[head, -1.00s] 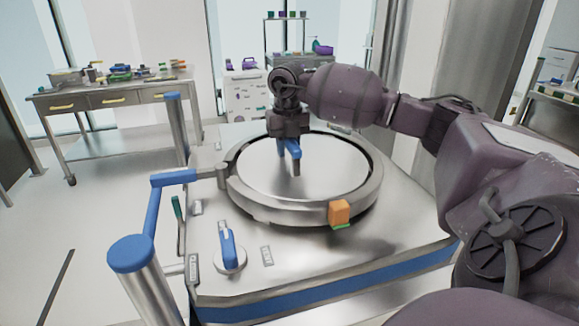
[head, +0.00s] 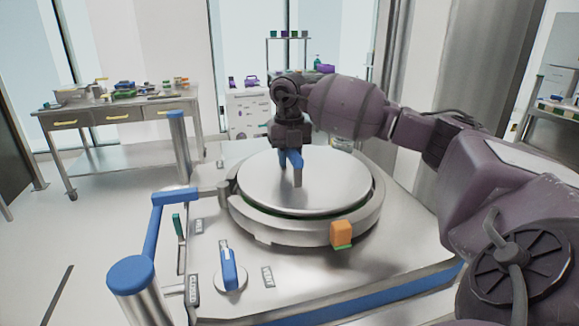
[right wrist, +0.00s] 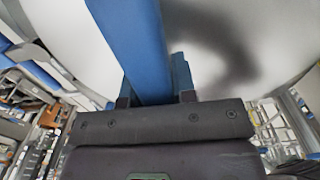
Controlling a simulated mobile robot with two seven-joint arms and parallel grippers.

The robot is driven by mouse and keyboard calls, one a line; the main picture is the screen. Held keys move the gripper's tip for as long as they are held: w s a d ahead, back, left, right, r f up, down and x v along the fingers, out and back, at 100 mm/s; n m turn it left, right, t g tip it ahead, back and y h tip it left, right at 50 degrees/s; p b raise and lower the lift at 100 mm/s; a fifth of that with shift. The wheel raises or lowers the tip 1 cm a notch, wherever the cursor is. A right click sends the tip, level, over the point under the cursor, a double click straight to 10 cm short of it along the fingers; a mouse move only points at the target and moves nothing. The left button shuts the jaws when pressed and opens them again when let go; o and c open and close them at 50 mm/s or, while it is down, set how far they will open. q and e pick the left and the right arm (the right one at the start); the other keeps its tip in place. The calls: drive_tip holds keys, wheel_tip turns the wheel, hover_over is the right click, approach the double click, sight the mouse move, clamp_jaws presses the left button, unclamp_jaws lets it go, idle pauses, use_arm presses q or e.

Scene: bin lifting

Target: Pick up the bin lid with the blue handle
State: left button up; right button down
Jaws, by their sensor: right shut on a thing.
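The round metal bin lid (head: 335,178) sits slightly raised above the ring of the bin opening (head: 370,205), with a dark green gap showing along its front edge. Its blue handle (head: 291,158) stands up at the lid's middle. My right gripper (head: 296,172) comes down from above and is shut on the handle. In the right wrist view the blue handle (right wrist: 140,45) runs between the fingers, with the pale lid (right wrist: 220,40) behind it. My left gripper is not in view.
An orange block (head: 341,233) is on the ring's front. A blue lever (head: 228,268) and a blue-topped post (head: 131,276) stand at the front left. A table with tools (head: 120,113) is at the back left. A white cabinet (head: 248,112) stands behind.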

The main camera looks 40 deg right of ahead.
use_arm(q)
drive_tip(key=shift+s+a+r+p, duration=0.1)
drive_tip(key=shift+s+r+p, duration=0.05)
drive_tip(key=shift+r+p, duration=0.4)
use_arm(e)
wheel_tip(320, 180, up, 19)
drive_tip(key=shift+f, duration=0.2)
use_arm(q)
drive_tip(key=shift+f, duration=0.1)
use_arm(e)
drive_tip(key=shift+r, duration=0.1)
use_arm(q)
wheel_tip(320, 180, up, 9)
drive_tip(key=p, duration=0.8)
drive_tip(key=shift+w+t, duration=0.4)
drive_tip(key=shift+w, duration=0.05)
use_arm(e)
wheel_tip(320, 180, up, 8)
drive_tip(key=shift+r, duration=0.15)
idle(0.3)
